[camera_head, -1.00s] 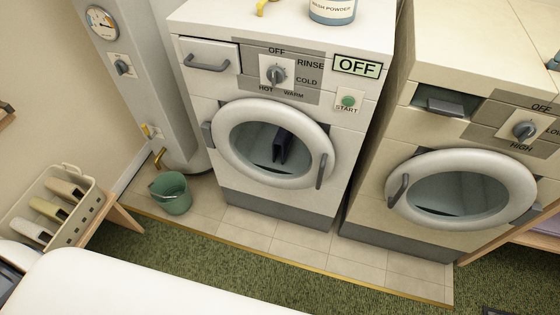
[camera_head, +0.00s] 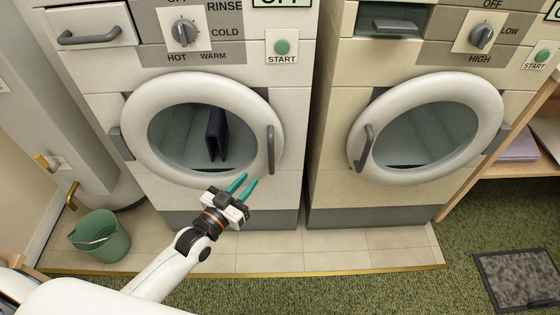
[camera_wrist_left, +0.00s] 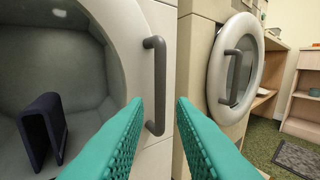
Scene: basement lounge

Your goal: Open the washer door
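The washer is the left machine. Its white round door (camera_head: 138,104) looks shut, with a grey vertical handle (camera_head: 271,150) on its right side. A dark folded thing (camera_head: 217,133) shows through the door glass. My left gripper (camera_head: 246,182) is open and empty, below and slightly left of the handle in the head view. In the left wrist view its teal fingers (camera_wrist_left: 160,102) are apart and the washer handle (camera_wrist_left: 160,80) appears in the gap beyond them; I see no clear contact. My right gripper is not in view.
A dryer with a similar round door (camera_head: 490,102) stands right of the washer, across a narrow gap. A green bucket (camera_head: 101,238) is on the tiles at left. A wooden shelf (camera_head: 520,170) is at right, with a grey mat (camera_head: 514,278) on the green carpet.

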